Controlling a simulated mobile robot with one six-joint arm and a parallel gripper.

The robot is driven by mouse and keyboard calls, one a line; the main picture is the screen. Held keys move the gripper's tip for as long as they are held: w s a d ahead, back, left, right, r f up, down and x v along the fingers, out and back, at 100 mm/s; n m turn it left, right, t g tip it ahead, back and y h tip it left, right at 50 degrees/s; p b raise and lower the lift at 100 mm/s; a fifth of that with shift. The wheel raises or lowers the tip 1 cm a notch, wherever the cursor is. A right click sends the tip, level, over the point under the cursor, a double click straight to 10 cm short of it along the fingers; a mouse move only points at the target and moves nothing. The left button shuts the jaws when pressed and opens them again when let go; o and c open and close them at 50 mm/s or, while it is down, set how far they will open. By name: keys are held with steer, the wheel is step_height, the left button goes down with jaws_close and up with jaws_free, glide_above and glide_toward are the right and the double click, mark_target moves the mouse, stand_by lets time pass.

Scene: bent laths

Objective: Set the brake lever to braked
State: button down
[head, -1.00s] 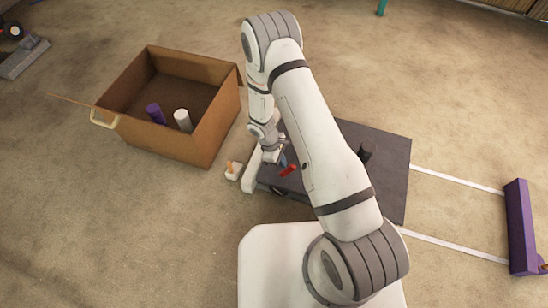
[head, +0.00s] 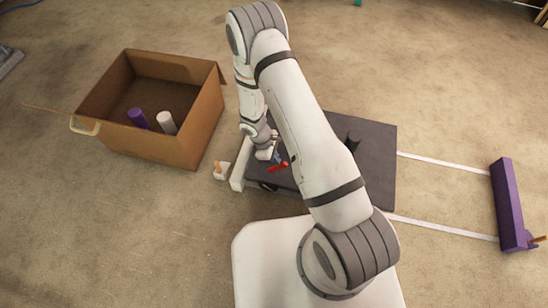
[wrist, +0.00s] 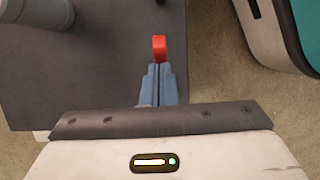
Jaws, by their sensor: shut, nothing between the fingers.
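The red lever (head: 278,167) is on the near left part of the dark flat platform (head: 375,175). In the wrist view the lever's red end (wrist: 159,44) shows just beyond my fingertips, near the platform's edge. My gripper (head: 277,158) is shut and empty, with its blue-grey fingers together beside the lever. In the wrist view my gripper (wrist: 158,68) points at the red end; I cannot tell whether it touches. Any braked marking is not visible, and my arm covers part of the platform.
A cardboard box (head: 190,140) with a purple cylinder (head: 138,117) and a white cylinder (head: 167,122) stands left. A small white block with an orange peg (head: 220,171) is by the platform's left edge. Two white strips lead right to a purple bar (head: 508,205). Floor in front of the box is clear.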

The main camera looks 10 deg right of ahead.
steer(key=p+v, duration=0.5)
steer(key=v, duration=0.8)
steer(key=shift+a, duration=0.15)
steer(key=s+d+r+m+y+p, duration=0.15)
steer(key=r+p, duration=0.25)
steer(key=r, duration=0.8)
steer(key=d+r+m+t+p, duration=0.1)
steer(key=d+r+m+p, duration=0.25)
steer(key=r, duration=0.75)
steer(key=d+r+m+p, duration=0.1)
steer(key=r+p, duration=0.3)
steer(key=r, duration=0.8)
steer(key=s+d+r+m+t+p, duration=0.1)
steer(key=s+r+p, duration=0.3)
steer(key=r, duration=0.5)
steer(key=s+d+r+m+t+y+p, duration=0.1)
steer(key=s+r+m+p, duration=0.3)
steer(key=r, duration=0.5)
steer(key=s+d+r+m+t+y+p, duration=0.1)
steer(key=s+d+r+m+p, duration=0.1)
steer(key=s+r, duration=0.6)
steer(key=shift+d+r+p, duration=0.7)
steer(key=shift+p, duration=0.4)
